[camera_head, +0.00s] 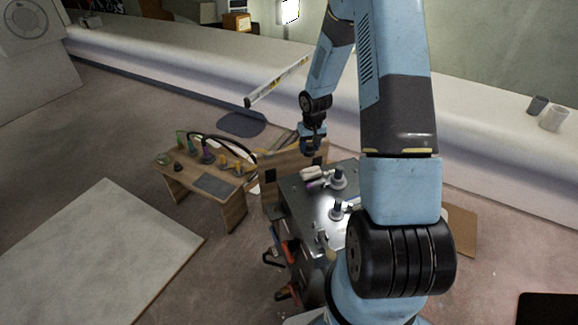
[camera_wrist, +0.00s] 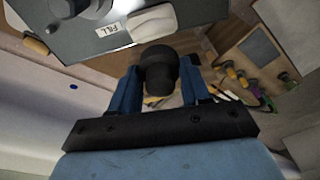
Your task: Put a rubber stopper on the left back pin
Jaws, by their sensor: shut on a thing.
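My gripper (camera_wrist: 160,88) is shut on a black rubber stopper (camera_wrist: 158,68), which sits between its blue fingers. In the head view my gripper (camera_head: 312,149) hangs near the far edge of a metal-topped cart (camera_head: 296,196), and the stopper is too small to make out there. Grey flanged fittings with upright parts stand on the cart top, one farther back (camera_head: 338,179) and one nearer (camera_head: 337,211). Part of a grey fitting (camera_wrist: 75,8) also shows at the top left of the wrist view, apart from the stopper. I cannot tell which part is the left back pin.
A white rounded object (camera_wrist: 152,22) lies beside a FILL label (camera_wrist: 107,31). A wooden board (camera_head: 283,160) stands behind the cart. A small wooden table (camera_head: 232,205) with several coloured items and a black hose (camera_head: 225,138) is to the left.

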